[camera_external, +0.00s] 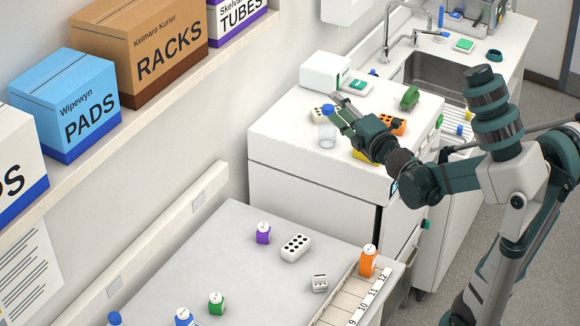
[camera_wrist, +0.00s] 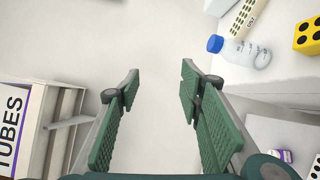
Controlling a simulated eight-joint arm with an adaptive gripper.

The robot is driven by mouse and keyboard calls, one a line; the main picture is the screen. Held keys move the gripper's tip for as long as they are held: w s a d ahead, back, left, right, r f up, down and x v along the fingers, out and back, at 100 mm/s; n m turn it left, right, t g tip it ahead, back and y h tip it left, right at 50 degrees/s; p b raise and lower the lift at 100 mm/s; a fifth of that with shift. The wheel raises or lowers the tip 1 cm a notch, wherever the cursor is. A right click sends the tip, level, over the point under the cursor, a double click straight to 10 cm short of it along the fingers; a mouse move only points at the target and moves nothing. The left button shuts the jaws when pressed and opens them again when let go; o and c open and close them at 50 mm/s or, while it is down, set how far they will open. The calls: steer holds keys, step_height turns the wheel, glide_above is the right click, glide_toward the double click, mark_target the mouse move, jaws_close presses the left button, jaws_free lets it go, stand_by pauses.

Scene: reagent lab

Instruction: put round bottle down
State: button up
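The round bottle, clear with a blue cap (camera_external: 327,141), stands upright on the white cabinet top, near its front left part. It also shows at the upper right of the wrist view as a clear bottle with a blue cap (camera_wrist: 246,52). My gripper (camera_external: 338,108) is over the cabinet top, beside the bottle in the external view, and partly overlaps the view of its cap. In the wrist view my gripper (camera_wrist: 160,85) has its green fingers wide apart with nothing between them. The bottle lies outside the fingers, to their right.
A white rack (camera_wrist: 244,17) is close to the bottle. A yellow rack (camera_wrist: 308,37), an orange rack (camera_external: 394,124) and a green item (camera_external: 410,97) are also on the cabinet. A white box (camera_external: 325,70) stands behind. The shelf's TUBES box (camera_wrist: 12,125) is left in the wrist view.

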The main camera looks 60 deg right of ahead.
steer(key=s+a+f+m+g+y, duration=0.2)
steer(key=s+a+f+m+y, duration=0.1)
steer(key=a, duration=0.8)
steer(key=s+a+f+m+g+y, duration=0.3)
steer(key=s+a+f+m, duration=0.3)
steer(key=a, duration=0.6)
steer(key=s+a+f+m+g+y, duration=0.3)
steer(key=s+a+f+m, duration=0.2)
steer(key=a, duration=0.7)
steer(key=s+f, duration=0.2)
steer(key=s, duration=0.2)
steer(key=shift+s+f, duration=0.15)
steer(key=shift+f, duration=0.1)
